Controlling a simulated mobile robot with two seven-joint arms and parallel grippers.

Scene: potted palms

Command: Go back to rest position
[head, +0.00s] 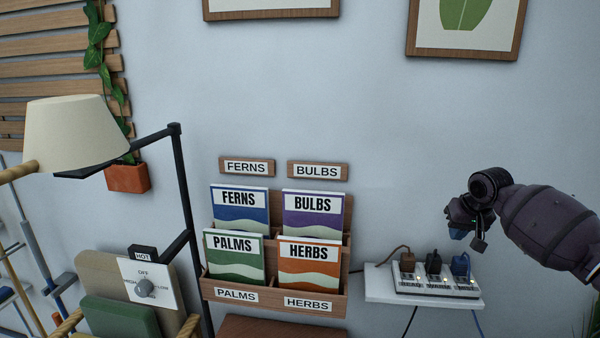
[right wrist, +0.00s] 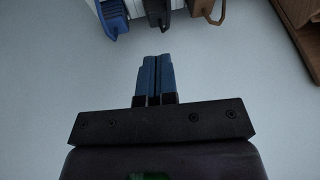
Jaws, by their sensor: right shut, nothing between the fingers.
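My right gripper (head: 468,238) comes in from the right in the head view, in front of the wall and above the small white shelf. In the right wrist view its blue fingers (right wrist: 154,80) are pressed together with nothing between them. They are apart from the plugs. My left gripper is not in view.
A white shelf (head: 376,288) carries a power strip (head: 437,287) with brown, black and blue plugs. A wooden rack (head: 340,297) of seed packets hangs left of it. A lamp (head: 72,130) and a dial panel (head: 150,285) stand at left.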

